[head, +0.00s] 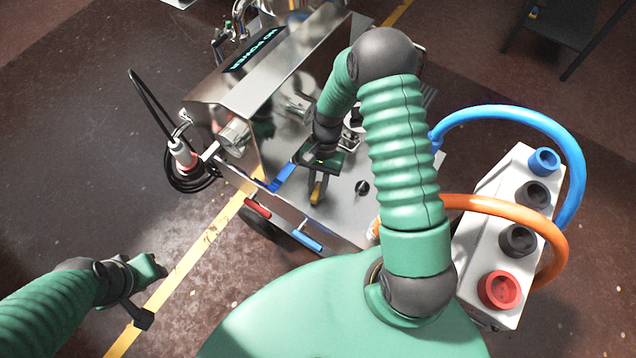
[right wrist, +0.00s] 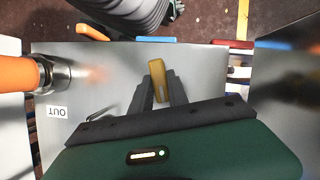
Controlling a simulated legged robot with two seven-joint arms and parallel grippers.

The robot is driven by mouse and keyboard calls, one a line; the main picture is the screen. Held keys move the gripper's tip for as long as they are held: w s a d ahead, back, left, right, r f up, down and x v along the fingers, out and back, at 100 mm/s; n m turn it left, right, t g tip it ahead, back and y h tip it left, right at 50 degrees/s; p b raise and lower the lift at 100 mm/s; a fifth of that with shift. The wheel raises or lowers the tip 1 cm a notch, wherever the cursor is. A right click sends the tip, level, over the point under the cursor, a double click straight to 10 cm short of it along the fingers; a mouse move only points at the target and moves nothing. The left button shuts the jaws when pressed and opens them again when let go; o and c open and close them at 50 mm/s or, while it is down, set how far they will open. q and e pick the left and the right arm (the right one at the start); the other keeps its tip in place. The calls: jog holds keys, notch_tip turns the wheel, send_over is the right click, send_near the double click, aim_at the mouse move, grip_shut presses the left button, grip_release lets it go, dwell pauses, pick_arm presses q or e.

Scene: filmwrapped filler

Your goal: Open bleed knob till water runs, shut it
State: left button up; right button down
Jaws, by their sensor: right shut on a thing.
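The yellow bleed knob (right wrist: 159,80), a narrow lever-like piece, stands over the steel panel (head: 340,205) of the machine. My right gripper (right wrist: 160,92) is shut on it, with a dark finger on each side. In the head view the yellow knob (head: 316,192) shows at the tip of my right gripper (head: 318,180), near the panel's front edge. I see no running water in either view. My left gripper (head: 148,275) is empty, low at the left, away from the machine; its jaw opening is unclear.
A black knob (head: 362,187) stands right of the yellow one. Red (head: 257,208) and blue (head: 307,236) handles line the front edge. An orange hose (right wrist: 20,74) meets the panel beside an OUT label (right wrist: 57,111). A white box (head: 495,235) with hose ports stands right.

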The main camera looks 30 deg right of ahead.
jog(key=n+h+p, duration=0.1)
jog(key=n, duration=0.2)
jog(key=shift+w+a+g, duration=0.1)
jog(key=shift+w+g, duration=0.05)
jog(key=shift+g, duration=0.25)
jog(key=shift+n+h+p, duration=0.35)
jog(key=shift+n+h, duration=0.05)
jog(key=shift+n, duration=1)
jog(key=c, duration=1.3)
grip_release()
